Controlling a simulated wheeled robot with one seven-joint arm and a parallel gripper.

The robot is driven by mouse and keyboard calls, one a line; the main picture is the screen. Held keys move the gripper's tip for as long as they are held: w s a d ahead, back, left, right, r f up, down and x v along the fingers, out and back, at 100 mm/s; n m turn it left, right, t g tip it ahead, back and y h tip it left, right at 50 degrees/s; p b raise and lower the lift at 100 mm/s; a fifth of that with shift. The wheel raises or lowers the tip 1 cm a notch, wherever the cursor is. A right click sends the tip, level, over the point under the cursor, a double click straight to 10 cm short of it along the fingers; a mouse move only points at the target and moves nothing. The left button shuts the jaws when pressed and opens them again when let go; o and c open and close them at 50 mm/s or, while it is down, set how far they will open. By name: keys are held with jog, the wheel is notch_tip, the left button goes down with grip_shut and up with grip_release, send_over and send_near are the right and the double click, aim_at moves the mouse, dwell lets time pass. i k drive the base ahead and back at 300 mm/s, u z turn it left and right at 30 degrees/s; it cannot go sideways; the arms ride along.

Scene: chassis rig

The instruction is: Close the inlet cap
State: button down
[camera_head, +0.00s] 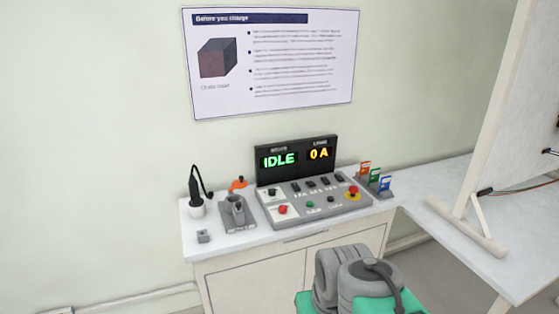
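I cannot pick out the inlet cap for certain. A small grey fixture (237,212) with an upright rounded part stands on the cabinet's white top, left of the control console; whether it is the inlet or has a cap is too small to tell. A black plug-like handle with a cable (195,184) stands in a white round holder (197,208) at the far left of the top. My gripper is not in view.
The console (313,192) shows IDLE and 0 A. Coloured cards (374,178) stand right of it; a small grey block (204,236) lies front left. A white side table (440,200) bears an upright board (515,120).

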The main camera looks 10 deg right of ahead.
aim_at(240, 183)
jog(key=z, duration=0.1)
jog(key=i, duration=0.85)
jog(key=u, duration=0.8)
jog(key=i, duration=0.55)
jog(key=u, duration=0.5)
